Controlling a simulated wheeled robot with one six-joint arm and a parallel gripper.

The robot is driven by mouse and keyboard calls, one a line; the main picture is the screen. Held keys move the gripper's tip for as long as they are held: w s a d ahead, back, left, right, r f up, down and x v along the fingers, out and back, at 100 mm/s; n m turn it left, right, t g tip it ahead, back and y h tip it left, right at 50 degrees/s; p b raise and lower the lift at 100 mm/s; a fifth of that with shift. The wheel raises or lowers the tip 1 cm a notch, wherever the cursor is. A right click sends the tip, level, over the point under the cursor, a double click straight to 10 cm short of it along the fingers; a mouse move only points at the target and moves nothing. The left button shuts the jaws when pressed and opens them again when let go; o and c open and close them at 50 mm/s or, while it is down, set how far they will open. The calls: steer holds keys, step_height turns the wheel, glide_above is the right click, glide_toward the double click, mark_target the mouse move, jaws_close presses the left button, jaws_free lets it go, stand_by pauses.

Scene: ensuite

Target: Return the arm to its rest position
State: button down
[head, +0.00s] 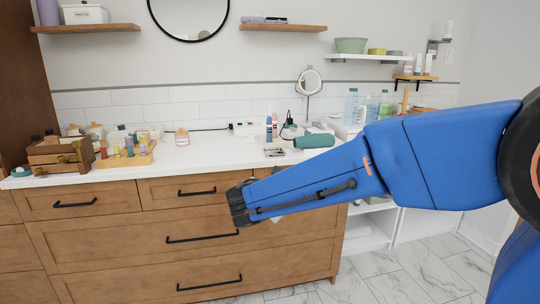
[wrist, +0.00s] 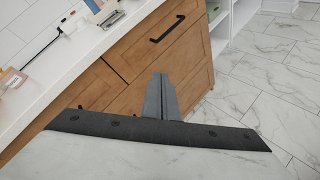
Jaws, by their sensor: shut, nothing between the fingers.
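My blue arm reaches in from the right in the head view and ends in front of the wooden dresser (head: 140,225). In the head view the far end of the arm, near the top drawers, is seen side-on and the fingertips are hard to make out. In the wrist view my gripper (wrist: 159,85) shows as grey fingers closed together, with nothing between them. They point toward the dresser's drawer fronts (wrist: 120,85). I cannot tell the exact gap to the wood.
A white counter (head: 215,160) tops the dresser. Open white shelving (head: 365,235) stands to the right. Marble floor (wrist: 265,75) is clear there.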

steer(key=s+d+m+g, duration=0.2)
steer(key=s+d+m, duration=0.25)
steer(key=d, duration=0.35)
steer(key=s+d+f+m+g+h, duration=0.1)
steer(key=s+d+m+g, duration=0.1)
steer(key=s+d+m, duration=0.5)
steer(key=s+d+m+g, duration=0.2)
steer(key=s+d, duration=0.2)
steer(key=d, duration=0.6)
steer(key=s+d+f+m+y, duration=0.1)
steer(key=s+f+m+y, duration=0.1)
steer(key=s+m, duration=0.4)
steer(key=s+d+f+m+g+y, duration=0.1)
steer(key=s+m, duration=0.5)
steer(key=s, duration=0.8)
steer(key=shift+s+d+f+g+y, duration=0.2)
steer(key=shift+s+f+g+y, duration=0.1)
steer(key=shift+f+y, duration=0.8)
steer(key=shift+f, duration=0.15)
